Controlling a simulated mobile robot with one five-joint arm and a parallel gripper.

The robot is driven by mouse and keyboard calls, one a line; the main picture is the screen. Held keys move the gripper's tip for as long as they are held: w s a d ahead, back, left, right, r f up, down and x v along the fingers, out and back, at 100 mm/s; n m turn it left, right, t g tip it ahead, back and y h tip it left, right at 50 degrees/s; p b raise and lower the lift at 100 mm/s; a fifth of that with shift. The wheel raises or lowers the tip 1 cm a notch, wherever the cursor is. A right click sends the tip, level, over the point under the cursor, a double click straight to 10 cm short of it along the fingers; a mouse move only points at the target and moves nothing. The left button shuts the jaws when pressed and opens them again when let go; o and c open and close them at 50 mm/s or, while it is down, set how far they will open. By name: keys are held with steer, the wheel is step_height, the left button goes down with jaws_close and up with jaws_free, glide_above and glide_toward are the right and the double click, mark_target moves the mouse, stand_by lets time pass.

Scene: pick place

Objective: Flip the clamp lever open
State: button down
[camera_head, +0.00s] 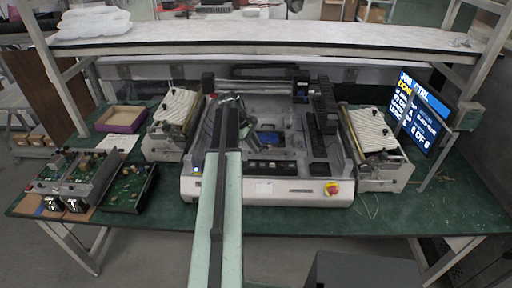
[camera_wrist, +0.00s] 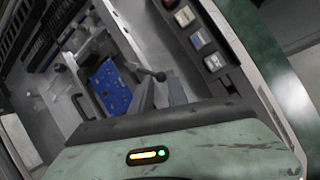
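In the wrist view, the clamp lever (camera_wrist: 145,72) is a thin dark rod with a round black knob. It lies just beyond my gripper (camera_wrist: 160,80), its knob close to the fingertips. My two grey fingers stand apart with a narrow gap between them and nothing clearly held. I cannot tell whether a finger touches the knob. A blue circuit board (camera_wrist: 110,88) lies to the left of the lever inside the machine. In the head view, my arm reaches over the machine's left part; the gripper end is small there and the lever cannot be made out.
The white machine (camera_head: 265,188) has a red-yellow stop knob (camera_head: 332,188) at its front. Several square buttons (camera_wrist: 197,40) line its front panel. Feeder units (camera_head: 172,120) flank it. A shelf (camera_head: 270,38) hangs above.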

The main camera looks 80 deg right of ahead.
steer(key=shift+w+f+m, duration=0.1)
steer(key=shift+m, duration=0.2)
stand_by(0.6)
steer(key=shift+w+d+m+y, duration=0.2)
steer(key=shift+d+m+y, duration=0.2)
steer(key=shift+m, duration=0.35)
steer(key=shift+w+d+m+y, duration=0.15)
steer(key=shift+d+m+y, duration=0.25)
steer(key=shift+m, duration=0.35)
steer(key=shift+w+d+m+y, duration=0.1)
steer(key=shift+d+m+y, duration=0.3)
steer(key=shift+m, duration=0.45)
steer(key=shift+w+d+m+y, duration=0.1)
steer(key=shift+d+m+y, duration=0.25)
steer(key=shift+m, duration=0.5)
steer(key=shift+s+t, duration=0.1)
steer(key=shift+t, duration=0.2)
steer(key=c, duration=1.4)
jaws_free()
steer(key=shift+o, duration=0.2)
steer(key=shift+f, duration=0.1)
steer(key=shift+d, duration=0.1)
